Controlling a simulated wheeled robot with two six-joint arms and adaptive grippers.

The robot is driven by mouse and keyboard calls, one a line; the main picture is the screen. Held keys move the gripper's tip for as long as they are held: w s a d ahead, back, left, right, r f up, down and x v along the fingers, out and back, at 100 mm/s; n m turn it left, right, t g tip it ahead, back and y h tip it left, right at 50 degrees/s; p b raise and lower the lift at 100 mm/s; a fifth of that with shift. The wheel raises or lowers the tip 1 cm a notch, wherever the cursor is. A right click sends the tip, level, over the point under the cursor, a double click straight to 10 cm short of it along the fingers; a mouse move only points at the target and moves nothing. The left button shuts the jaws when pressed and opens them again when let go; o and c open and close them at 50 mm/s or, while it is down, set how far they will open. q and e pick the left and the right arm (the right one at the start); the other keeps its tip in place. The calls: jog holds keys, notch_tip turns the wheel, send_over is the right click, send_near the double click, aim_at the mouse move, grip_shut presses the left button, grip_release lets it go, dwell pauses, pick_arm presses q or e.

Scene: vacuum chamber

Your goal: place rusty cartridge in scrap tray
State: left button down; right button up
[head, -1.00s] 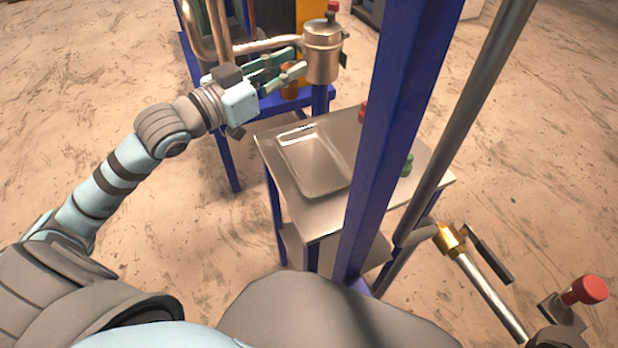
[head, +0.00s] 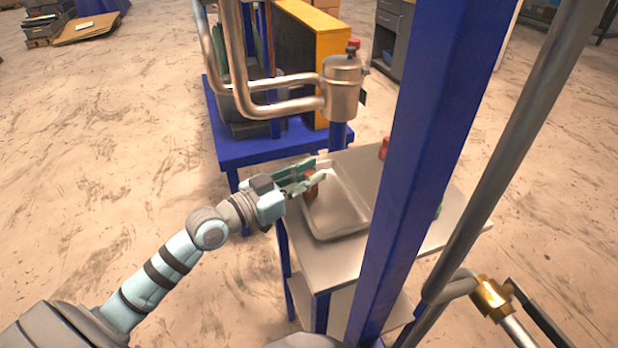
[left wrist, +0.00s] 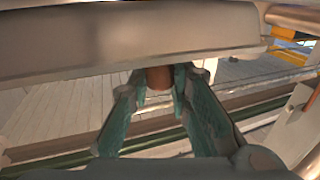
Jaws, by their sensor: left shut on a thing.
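My left gripper (head: 318,172) is shut on the rusty cartridge (head: 311,186), a small brown-orange cylinder. In the head view it holds the cartridge at the left side of the scrap tray (head: 352,222), a shallow metal tray on the small table; I cannot tell whether the cartridge touches the tray. In the left wrist view the cartridge (left wrist: 159,78) shows between the two green fingers (left wrist: 160,92), its upper part hidden behind a broad pale metal surface. My right gripper is not in view.
The metal table (head: 400,235) bears the tray. A blue post (head: 420,130) and a grey pipe (head: 510,170) stand in front of its right part. A metal canister (head: 342,92) with bent pipes stands behind the tray. A red knob (head: 384,148) shows beside the post.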

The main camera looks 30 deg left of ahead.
pick_arm(q)
jog(key=c, duration=1.9)
grip_release()
jog(key=shift+f, duration=0.1)
jog(key=o, duration=0.4)
